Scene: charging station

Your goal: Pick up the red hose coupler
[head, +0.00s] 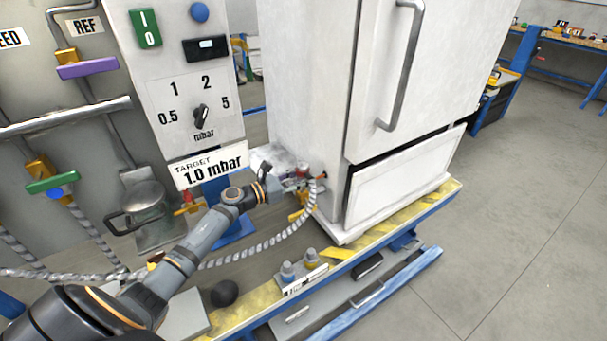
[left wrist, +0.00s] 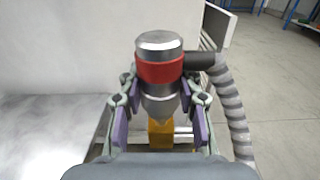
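The red hose coupler (left wrist: 160,70) is a grey metal cylinder with a red band and a tapered lower end. A black side stub joins it to a ribbed grey hose (left wrist: 232,105). My left gripper (left wrist: 160,95) has its two purple-padded fingers on either side of the metal body just below the red band, and they appear to press on it. In the head view the left gripper (head: 292,184) is beside the white cabinet, with the coupler (head: 303,169) small and partly hidden at its tips. My right gripper is not in view.
The white cabinet (head: 300,100) stands close behind the coupler. A control panel (head: 190,90) with a dial is at the left. The hose (head: 262,246) loops over the bench below my left arm. Two grey-topped fittings (head: 300,270) and a dark ball (head: 224,292) sit near the front edge.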

